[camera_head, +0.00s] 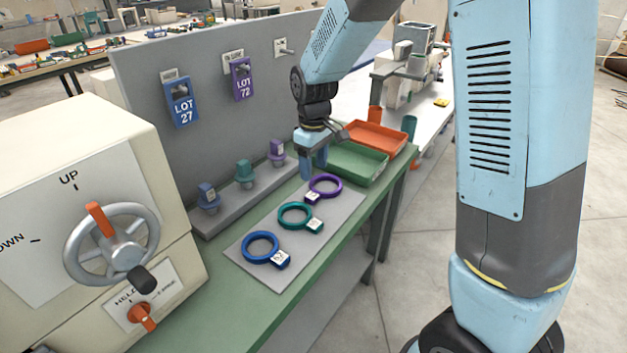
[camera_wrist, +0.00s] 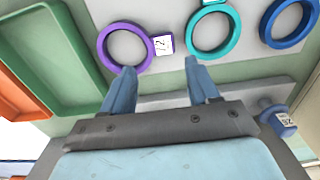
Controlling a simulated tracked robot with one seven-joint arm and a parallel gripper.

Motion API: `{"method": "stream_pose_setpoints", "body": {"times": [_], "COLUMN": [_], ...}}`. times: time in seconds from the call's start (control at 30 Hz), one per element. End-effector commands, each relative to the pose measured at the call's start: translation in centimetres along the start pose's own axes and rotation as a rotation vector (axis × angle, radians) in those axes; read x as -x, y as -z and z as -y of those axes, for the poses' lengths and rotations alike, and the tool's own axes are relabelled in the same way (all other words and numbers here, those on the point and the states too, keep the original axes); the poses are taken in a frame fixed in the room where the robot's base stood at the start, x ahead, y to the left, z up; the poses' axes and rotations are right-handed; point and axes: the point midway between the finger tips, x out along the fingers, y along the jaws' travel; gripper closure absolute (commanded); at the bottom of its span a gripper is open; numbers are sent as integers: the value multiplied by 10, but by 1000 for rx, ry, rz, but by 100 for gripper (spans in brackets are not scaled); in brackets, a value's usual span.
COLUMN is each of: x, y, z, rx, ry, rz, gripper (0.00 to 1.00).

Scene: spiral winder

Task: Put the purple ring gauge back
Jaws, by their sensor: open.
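The purple ring gauge (camera_head: 327,198) lies flat on the grey mat (camera_head: 345,207), at its far end, with its white-labelled tag toward the near left. In the wrist view, the purple ring (camera_wrist: 101,46) sits ahead of the fingers, its label reading 72. My gripper (camera_head: 314,170) is open and empty, pointing down beside the ring. In the wrist view, my gripper's fingertips (camera_wrist: 158,66) lie apart, the left one close to the ring's lower edge; I cannot tell whether it touches. A purple plug (camera_head: 277,150) stands on the grey rack (camera_head: 237,200).
A teal ring (camera_head: 283,222) and a blue ring (camera_head: 247,253) share the mat. Teal (camera_head: 244,171) and blue (camera_head: 207,197) plugs stand on the rack. Green (camera_head: 352,163) and orange (camera_head: 378,139) trays sit beyond. The LOT 72 tag (camera_head: 242,78) hangs on the grey panel.

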Motion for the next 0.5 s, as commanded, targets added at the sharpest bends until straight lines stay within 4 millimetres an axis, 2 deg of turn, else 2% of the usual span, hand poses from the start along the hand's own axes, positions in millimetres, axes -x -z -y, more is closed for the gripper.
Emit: {"method": "stream_pose_setpoints", "body": {"times": [0.1, 0.2, 0.5], "x": [18, 27, 36], "y": [0, 0, -2], "z": [-1, -1, -1], "rx": [-2, -2, -6], "ry": [-1, 0, -1], "rz": [-3, -1, -2], "gripper": [40, 40, 40]}}
